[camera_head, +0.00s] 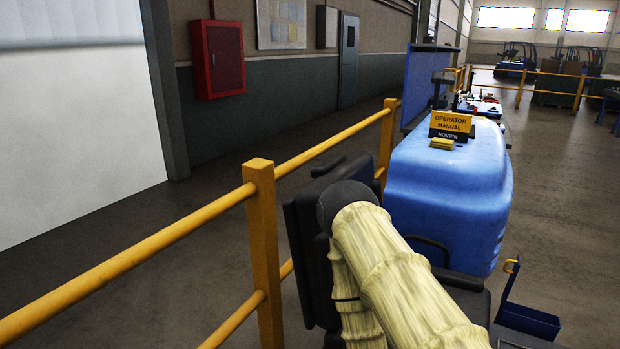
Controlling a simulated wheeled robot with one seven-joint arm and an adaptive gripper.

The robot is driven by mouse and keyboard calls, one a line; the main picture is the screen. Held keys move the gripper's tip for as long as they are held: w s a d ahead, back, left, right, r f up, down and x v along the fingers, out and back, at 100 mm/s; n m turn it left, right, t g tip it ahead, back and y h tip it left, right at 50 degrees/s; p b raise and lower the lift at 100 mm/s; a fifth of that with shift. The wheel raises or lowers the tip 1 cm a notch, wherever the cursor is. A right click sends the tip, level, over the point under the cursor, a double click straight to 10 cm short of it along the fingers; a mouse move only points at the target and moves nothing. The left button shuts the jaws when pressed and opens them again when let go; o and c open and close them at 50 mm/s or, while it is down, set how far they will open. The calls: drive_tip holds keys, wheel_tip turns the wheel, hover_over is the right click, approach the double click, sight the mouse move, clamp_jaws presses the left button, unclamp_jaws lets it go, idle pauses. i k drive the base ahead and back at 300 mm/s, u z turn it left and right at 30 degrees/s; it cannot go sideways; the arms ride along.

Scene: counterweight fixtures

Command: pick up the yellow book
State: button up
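The yellow book (451,126) has black lettering reading "OPERATOR MANUAL" and a dark lower band reading "HOVRIN". It stands upright or leaning on top of the rounded blue machine body (445,195), with its lettered face toward me. A small flat yellow piece (442,143) lies just in front of its lower edge; I cannot tell whether it is part of the book or its support. My arm, in a pale wrinkled cover, fills the lower middle of the view, nearer than the book. My gripper is not in view.
A yellow railing (262,250) runs along the left toward the machine. A blue open bin (527,320) is at the lower right. Behind the book is a bench (490,112) with small items and a blue panel (425,85).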

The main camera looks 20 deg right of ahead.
sight(455, 127)
drive_tip(key=z, duration=1.05)
drive_tip(key=i, duration=1.05)
drive_tip(key=z, duration=0.9)
drive_tip(key=i, duration=0.5)
drive_tip(key=z, duration=0.15)
